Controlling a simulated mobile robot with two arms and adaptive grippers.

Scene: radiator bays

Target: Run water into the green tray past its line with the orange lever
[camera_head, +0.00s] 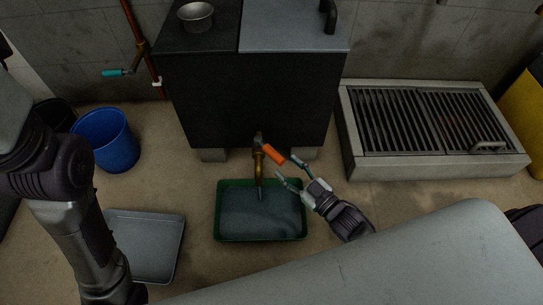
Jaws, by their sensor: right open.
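The green tray (219,228) sits on the floor under a brass spout (258,172) on the front of a black tank. Grey-blue water covers its bottom, and a thin stream seems to fall from the spout into it. The tray's line cannot be made out. The orange lever (273,154) sticks out to the right of the spout, tilted down. My right gripper (285,167) is open, its fingers just right of and below the lever's end; whether they touch it is unclear. My left arm comes in at the left; its gripper is not in view.
The black tank (250,100) carries a metal bowl (195,16). A grey tray (150,222) lies left of the green one. A blue bucket (106,139) stands at the left, and a grated trough (430,160) at the right.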

